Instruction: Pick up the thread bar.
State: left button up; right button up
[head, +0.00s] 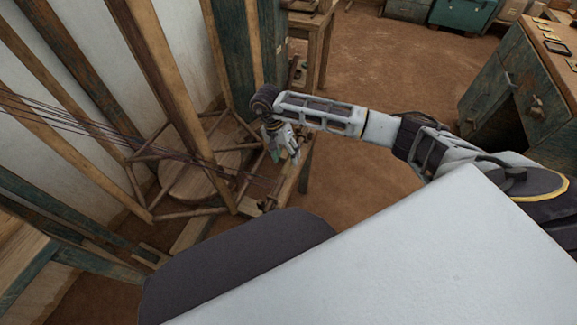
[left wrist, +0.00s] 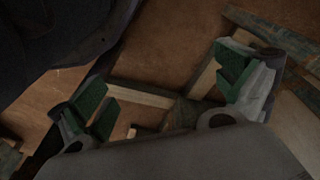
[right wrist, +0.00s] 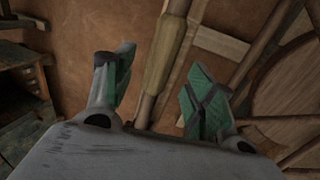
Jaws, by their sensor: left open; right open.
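A wooden bar that looks like the thread bar (head: 291,182) slopes at the right side of the loom frame, where dark threads run down to it. My right gripper (head: 284,153) is just above it, fingers pointing down. In the right wrist view, the bar (right wrist: 166,57) with its thicker middle runs between the two open green-padded fingers (right wrist: 160,85). The fingers look apart from it, and its lower part is hidden behind the gripper body. My left gripper (left wrist: 165,85) is open and empty in its wrist view. It does not show in the head view.
A round wooden disc (head: 200,178) sits inside the pole frame left of the bar. Dark red threads (head: 75,118) stretch in from the left. A wooden table (head: 318,22) stands behind, and a blue-green desk (head: 520,85) at the right. The brown floor (head: 400,60) between them is clear.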

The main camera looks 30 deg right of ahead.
aim_at(288, 161)
jog(key=shift+x, duration=1.75)
pick_arm(q)
jog(key=shift+w+d+r, duration=0.15)
jog(key=shift+w+r, duration=0.15)
jog(key=shift+r, duration=0.5)
jog(key=shift+s+f, duration=0.1)
jog(key=shift+f, duration=0.05)
pick_arm(e)
grip_shut()
jog(key=shift+w+r, duration=0.1)
